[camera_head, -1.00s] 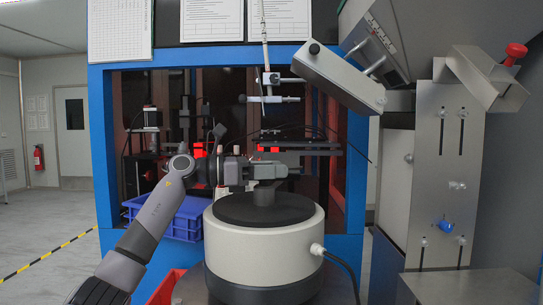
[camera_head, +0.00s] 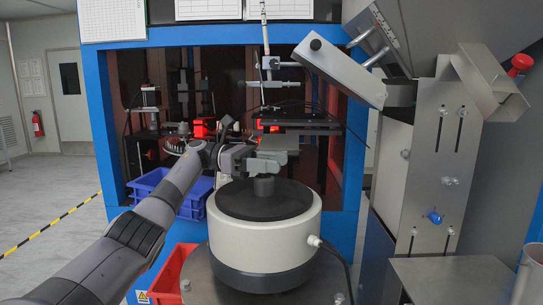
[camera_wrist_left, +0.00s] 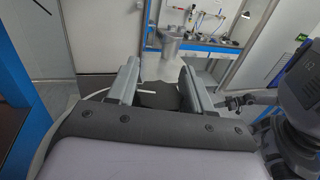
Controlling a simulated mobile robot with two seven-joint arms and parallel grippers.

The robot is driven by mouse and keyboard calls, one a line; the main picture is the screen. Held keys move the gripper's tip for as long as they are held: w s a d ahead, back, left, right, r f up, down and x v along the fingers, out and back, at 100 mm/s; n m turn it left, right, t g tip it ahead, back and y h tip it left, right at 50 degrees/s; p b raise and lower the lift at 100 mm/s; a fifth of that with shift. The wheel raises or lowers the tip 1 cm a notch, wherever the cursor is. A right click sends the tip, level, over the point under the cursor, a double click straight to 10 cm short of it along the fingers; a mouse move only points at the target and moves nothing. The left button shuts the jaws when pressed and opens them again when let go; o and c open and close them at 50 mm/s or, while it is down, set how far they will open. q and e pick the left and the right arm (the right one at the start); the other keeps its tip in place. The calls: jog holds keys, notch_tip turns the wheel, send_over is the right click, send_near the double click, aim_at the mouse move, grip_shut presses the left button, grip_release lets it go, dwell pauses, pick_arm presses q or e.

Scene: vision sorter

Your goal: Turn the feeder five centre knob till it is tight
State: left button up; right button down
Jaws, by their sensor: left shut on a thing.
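The feeder (camera_head: 262,232) is a white drum with a dark round top and a dark base. Its centre knob (camera_head: 264,187) is a small grey post standing upright in the middle of the top. My left gripper (camera_head: 270,165) reaches in from the left and is shut on the knob's upper part, which the jaws hide. In the left wrist view my two left fingers (camera_wrist_left: 160,85) stand either side of the dark feeder top (camera_wrist_left: 155,100). The knob's grip is hard to make out there. My right gripper is not in view.
A blue crate (camera_head: 139,186) sits behind and left of the feeder. A red bin (camera_head: 165,279) is at its front left. A black cable (camera_head: 341,262) leaves its right side. A grey metal chute unit (camera_head: 434,165) stands to the right, and a camera-like bar (camera_head: 345,72) hangs above right.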

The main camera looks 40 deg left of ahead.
pick_arm(q)
jog(key=shift+m+g+p, duration=0.3)
jog(key=shift+g+p, duration=0.1)
dwell(0.4)
jog(key=o, duration=1)
jog(key=shift+c, duration=0.2)
